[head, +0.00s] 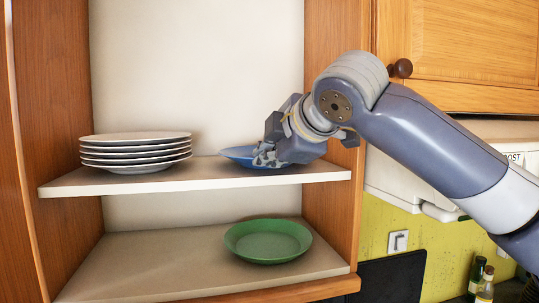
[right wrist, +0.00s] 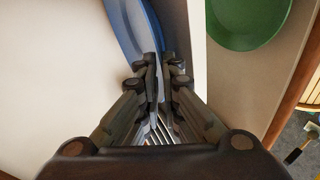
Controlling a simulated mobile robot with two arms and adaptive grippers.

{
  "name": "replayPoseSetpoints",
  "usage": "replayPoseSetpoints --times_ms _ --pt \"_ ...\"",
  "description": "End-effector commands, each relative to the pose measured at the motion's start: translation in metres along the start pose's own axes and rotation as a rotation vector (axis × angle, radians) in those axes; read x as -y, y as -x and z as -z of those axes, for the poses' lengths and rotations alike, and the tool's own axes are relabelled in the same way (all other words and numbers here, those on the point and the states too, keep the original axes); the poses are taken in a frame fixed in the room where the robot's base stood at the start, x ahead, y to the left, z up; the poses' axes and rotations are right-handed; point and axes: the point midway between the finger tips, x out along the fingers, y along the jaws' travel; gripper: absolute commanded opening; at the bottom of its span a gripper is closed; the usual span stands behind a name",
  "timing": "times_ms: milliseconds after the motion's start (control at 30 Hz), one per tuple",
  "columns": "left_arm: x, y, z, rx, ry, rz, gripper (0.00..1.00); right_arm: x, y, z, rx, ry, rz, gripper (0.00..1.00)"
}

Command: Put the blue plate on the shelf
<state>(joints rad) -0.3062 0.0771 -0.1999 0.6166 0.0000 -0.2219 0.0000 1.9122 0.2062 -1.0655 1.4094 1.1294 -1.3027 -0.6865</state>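The blue plate (head: 238,153) is at the upper shelf (head: 200,178), right of the white plates, lying roughly level. I cannot tell whether it rests fully on the shelf. My right gripper (head: 268,158) is at the plate's front right edge and covers much of it. In the right wrist view, the blue plate (right wrist: 134,22) reaches down to the fingertips (right wrist: 159,62), which are close together with its rim between them. My left gripper is in neither view.
A stack of several white plates (head: 135,152) stands on the left of the upper shelf. A green plate (head: 268,241) lies on the lower shelf (head: 150,265). The cabinet's right side wall (head: 335,205) is close to my right gripper. The upper shelf's middle is narrow but clear.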

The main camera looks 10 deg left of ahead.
Motion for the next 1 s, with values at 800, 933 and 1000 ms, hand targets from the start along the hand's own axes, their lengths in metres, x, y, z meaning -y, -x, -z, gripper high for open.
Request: replayPoseSetpoints --times_ms 800,933,1000 --pt "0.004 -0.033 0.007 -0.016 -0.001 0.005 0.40 0.004 0.051 0.000 -0.002 0.003 -0.005 0.13" --pt "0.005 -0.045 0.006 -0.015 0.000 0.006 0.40 0.003 0.080 0.000 -0.001 0.001 -0.004 0.13" --pt "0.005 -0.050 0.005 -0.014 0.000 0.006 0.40 0.003 0.092 0.000 0.000 0.001 -0.004 0.13"
